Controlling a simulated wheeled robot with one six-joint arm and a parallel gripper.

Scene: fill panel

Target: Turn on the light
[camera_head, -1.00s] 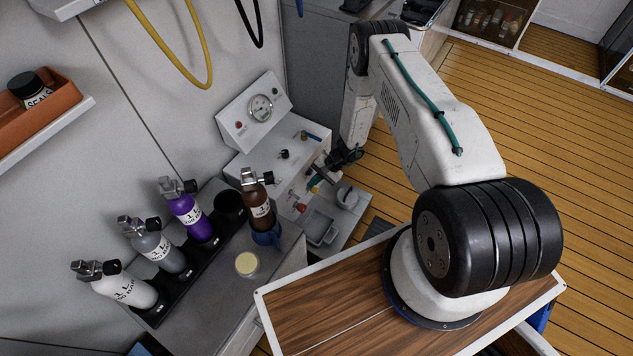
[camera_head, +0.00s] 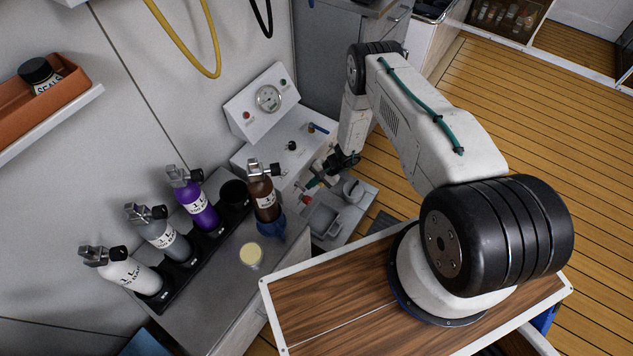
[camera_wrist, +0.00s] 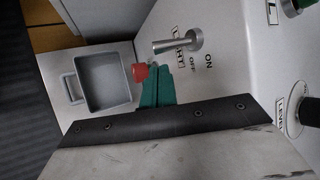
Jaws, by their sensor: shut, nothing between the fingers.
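A silver toggle lever (camera_wrist: 178,44) stands on the white panel (camera_wrist: 240,70) in the wrist view, beside labels reading LIGHT, OFF and ON. It points left in the picture, towards the OFF side. My gripper (camera_wrist: 157,84), with green fingers, is shut and empty. Its fingertips show just below the lever in the wrist view, and I cannot tell whether they touch anything. In the head view my gripper (camera_head: 314,183) is at the front of the panel, and the lever cannot be made out there.
A red knob (camera_wrist: 140,72) is close to my fingertips. A grey tray (camera_wrist: 103,80) lies to the left in the wrist view. A round LEVEL control (camera_wrist: 293,110) is at the right. Bottles, including a brown one (camera_head: 265,200), stand left of the panel in the head view.

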